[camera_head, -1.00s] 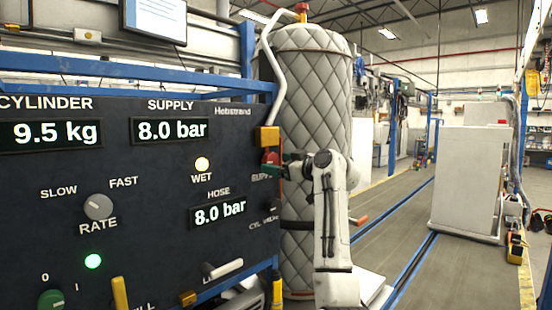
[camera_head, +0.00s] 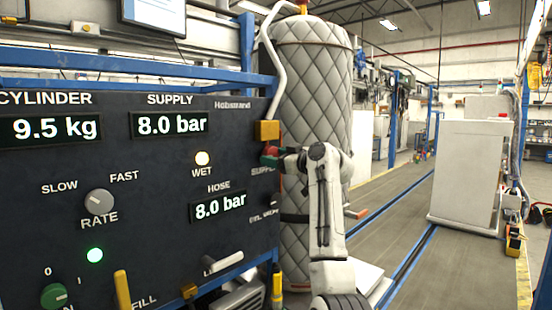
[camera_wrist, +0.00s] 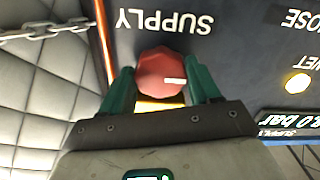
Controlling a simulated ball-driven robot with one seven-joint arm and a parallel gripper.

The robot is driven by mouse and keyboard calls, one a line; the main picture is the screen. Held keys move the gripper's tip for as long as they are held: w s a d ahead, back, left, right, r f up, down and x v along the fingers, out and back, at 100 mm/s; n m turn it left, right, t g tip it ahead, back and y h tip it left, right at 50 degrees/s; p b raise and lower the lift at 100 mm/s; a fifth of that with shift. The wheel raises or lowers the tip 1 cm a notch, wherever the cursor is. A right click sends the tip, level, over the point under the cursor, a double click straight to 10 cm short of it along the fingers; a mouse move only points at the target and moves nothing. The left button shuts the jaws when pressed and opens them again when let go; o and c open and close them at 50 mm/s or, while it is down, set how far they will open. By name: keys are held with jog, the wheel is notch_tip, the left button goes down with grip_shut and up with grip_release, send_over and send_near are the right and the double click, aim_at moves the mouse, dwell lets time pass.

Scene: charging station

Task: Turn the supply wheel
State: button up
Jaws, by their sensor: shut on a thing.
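The supply wheel (camera_wrist: 160,72) is a red faceted knob with a white mark, on the dark panel beside the word SUPPLY, which is upside down in the wrist view. My gripper (camera_wrist: 162,88) has its two green fingers on either side of the wheel, shut on it. The white mark points to the right in the wrist view. In the head view the wheel (camera_head: 270,151) is small at the panel's right edge, partly hidden by my gripper (camera_head: 274,158). The supply display (camera_head: 170,124) reads 8.0 bar.
The panel (camera_head: 150,180) also carries a hose display (camera_head: 219,206) at 8.0 bar, a cylinder display (camera_head: 50,128) at 9.5 kg, a lit WET lamp (camera_head: 203,158) and a rate knob (camera_head: 99,202). A padded grey cylinder (camera_head: 312,100) stands close beside the wheel. A chain (camera_wrist: 45,32) hangs near.

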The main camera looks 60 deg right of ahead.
jog(key=shift+c, duration=0.7)
jog(key=m, duration=1.4)
jog(key=shift+a+r, duration=0.1)
jog(key=shift+a, duration=0.05)
jog(key=shift+m, duration=1.9)
